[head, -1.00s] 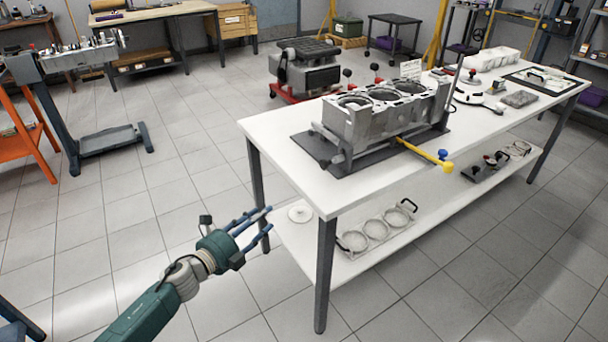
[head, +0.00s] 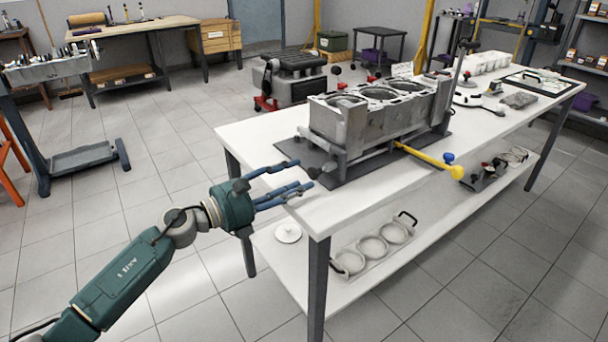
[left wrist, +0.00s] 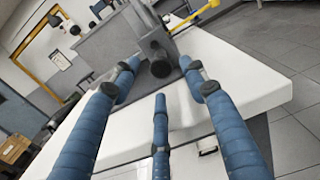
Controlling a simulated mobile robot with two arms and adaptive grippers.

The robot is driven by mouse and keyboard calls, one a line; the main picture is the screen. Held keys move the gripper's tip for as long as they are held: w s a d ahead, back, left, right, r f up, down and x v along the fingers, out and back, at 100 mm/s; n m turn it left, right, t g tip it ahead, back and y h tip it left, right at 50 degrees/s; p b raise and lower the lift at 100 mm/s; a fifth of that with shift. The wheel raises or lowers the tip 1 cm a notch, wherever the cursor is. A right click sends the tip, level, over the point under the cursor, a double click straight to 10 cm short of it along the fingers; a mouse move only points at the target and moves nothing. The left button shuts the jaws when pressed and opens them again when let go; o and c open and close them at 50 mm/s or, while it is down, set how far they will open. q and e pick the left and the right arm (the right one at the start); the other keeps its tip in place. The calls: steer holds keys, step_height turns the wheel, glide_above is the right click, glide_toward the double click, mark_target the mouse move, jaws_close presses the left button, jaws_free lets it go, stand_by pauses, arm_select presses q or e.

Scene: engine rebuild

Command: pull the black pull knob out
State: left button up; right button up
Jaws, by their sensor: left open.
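The black pull knob (head: 314,173) sticks out low at the near left end of the fixture that holds the grey engine block (head: 375,110). In the left wrist view the knob (left wrist: 160,69) shows round and dark, ahead of my fingers. My left gripper (head: 301,175) reaches over the table's left edge, its blue fingers pointing at the knob. In the left wrist view my gripper (left wrist: 159,76) is open, with fingertips spread around the knob's place in the picture. Whether any finger touches it I cannot tell. My right gripper is not in view.
The white table (head: 262,130) has a dark base plate (head: 360,168) under the block. A yellow handle (head: 430,158) sticks out at the front. The lower shelf holds a white disc (head: 288,232) and a ringed tray (head: 372,250).

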mark_target(310, 173)
arm_select(q)
steer(key=shift+x, duration=1.55)
steer(key=shift+c, duration=0.2)
jaws_close()
